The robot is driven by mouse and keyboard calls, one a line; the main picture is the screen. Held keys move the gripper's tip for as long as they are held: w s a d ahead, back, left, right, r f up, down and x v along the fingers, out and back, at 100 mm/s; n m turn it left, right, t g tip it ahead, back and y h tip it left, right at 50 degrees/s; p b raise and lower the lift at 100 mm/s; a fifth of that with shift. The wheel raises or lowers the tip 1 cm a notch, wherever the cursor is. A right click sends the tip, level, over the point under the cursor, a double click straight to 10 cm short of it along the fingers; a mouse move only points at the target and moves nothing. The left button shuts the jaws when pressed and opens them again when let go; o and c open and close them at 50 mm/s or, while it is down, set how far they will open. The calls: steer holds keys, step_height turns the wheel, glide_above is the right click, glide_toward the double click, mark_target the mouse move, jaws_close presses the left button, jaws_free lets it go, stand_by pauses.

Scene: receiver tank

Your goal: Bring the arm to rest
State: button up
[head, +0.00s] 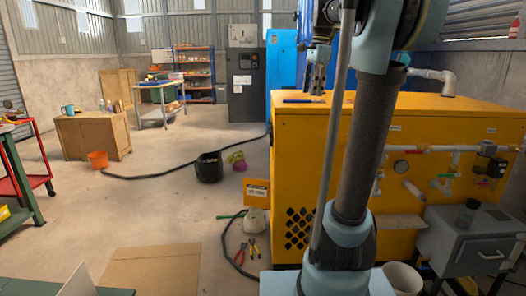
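My arm rises in front of the yellow machine cabinet (400,125) on the right of the head view. Its upper part bends over at the top edge of the picture. My gripper (315,88) hangs above the back left part of the cabinet's top, fingers pointing down. It is small and partly dark, so its opening is unclear, and I see nothing held in it. A flat blue object (297,101) lies on the cabinet top, just left of and below the gripper in the picture.
Pipes with a gauge (401,166) and valves run along the cabinet's front. A grey box (478,240) stands at lower right. A black bucket (209,168), a white sack (256,222) and pliers (248,249) are on the floor. Open floor lies to the left, crossed by a black hose (170,174).

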steer(key=s+f+n, duration=0.5)
steer(key=s+f, duration=0.4)
steer(key=f, duration=0.3)
steer(key=s+f+n+t, duration=0.1)
steer(key=s+f+n, duration=0.4)
steer(key=s+f, duration=0.4)
steer(key=s+f+n+h, duration=0.1)
steer(key=s+f+n, duration=0.3)
steer(key=s+f, duration=0.6)
step_height(320, 180, down, 6)
steer(key=shift+d+r+n+t, duration=0.1)
steer(key=shift+d+n+t, duration=0.15)
steer(key=shift+n+t, duration=0.15)
steer(key=shift+s, duration=0.1)
